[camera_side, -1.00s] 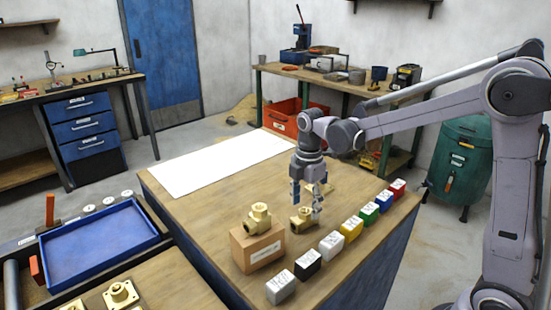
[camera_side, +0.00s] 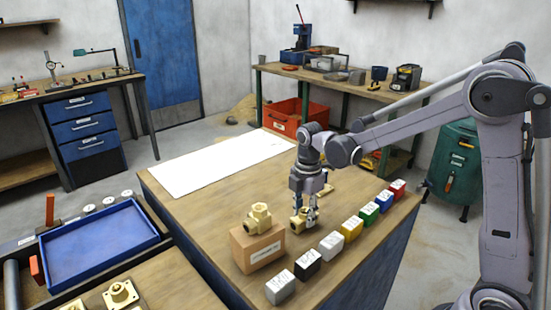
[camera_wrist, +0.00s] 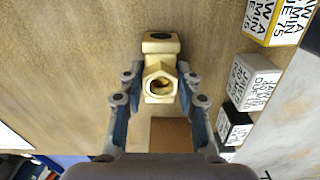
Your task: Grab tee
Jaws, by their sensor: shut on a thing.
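A brass tee (camera_side: 297,228) is on the wooden bench top, just right of a cardboard-brown box. It also shows in the wrist view (camera_wrist: 159,45), with one dark port end toward the top and a branch opening facing the camera. My gripper (camera_side: 305,213) points down over the tee and is shut on it. In the wrist view, the blue-padded fingers of my gripper (camera_wrist: 158,80) press on the tee from left and right. I see no clear gap between the tee and the bench. The fingers partly hide the tee in the side view.
A similar brass fitting (camera_side: 258,217) sits on the brown box (camera_side: 257,249). A row of several coloured labelled blocks, including a yellow one (camera_side: 351,229), lines the bench's right side. A white sheet (camera_side: 221,163) lies at the back. A blue tray (camera_side: 95,248) is at left.

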